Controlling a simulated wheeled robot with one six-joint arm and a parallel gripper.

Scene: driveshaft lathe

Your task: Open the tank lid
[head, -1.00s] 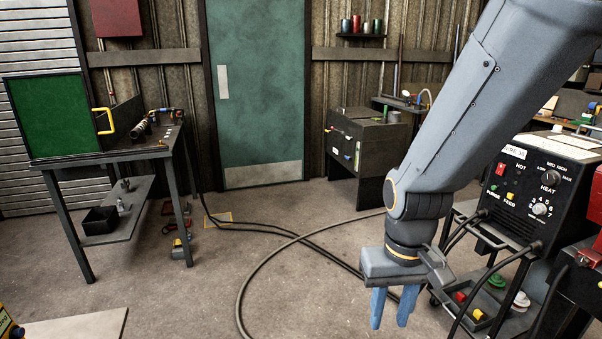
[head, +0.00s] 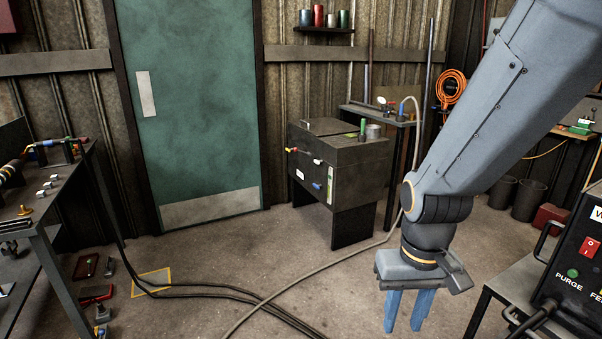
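A dark tank (head: 338,170) on legs stands against the back wall, just right of the green door. Its flat lid (head: 322,126) lies shut on the left part of its top, with a small handle showing. Coloured valves and a sight gauge are on its front and side. My gripper (head: 405,315) hangs pointing down at the lower right, well in front of the tank and apart from it. Its two blue fingers are spread with a gap between them, and nothing is held.
A workbench (head: 45,215) with tools stands at the left. Hoses (head: 215,292) cross the floor in front of the tank. A welding machine (head: 575,265) stands close at the right. A small side table (head: 375,118) is beside the tank. Floor before the tank is mostly clear.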

